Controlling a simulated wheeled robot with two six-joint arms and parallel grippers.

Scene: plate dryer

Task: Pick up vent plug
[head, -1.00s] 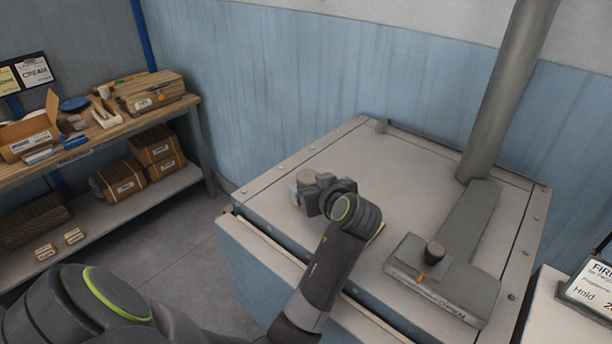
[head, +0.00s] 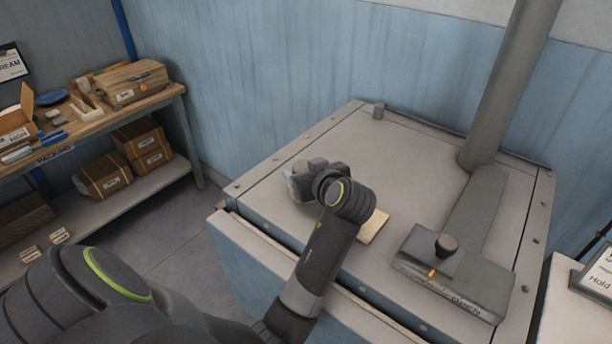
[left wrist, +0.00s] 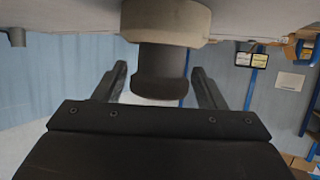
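The vent plug, with a pale wide collar (left wrist: 165,22) and a dark round knob (left wrist: 160,75), is at the top of the left wrist view, which looks upside down. In the head view its pale side (head: 293,187) shows on the dryer's top at the left, mostly hidden by my left gripper (head: 308,172). My left gripper's two fingers (left wrist: 160,88) are apart, one on each side of the knob, with visible gaps. The gripper is open and not closed on the plug. My right gripper is not in view.
The dryer top (head: 400,150) is mostly clear. A yellow pad (head: 374,227) lies beside my left arm. At right are a grey duct with a dark knob (head: 446,244) and a tall pipe (head: 505,90). A shelf bench (head: 100,130) with boxes stands at left.

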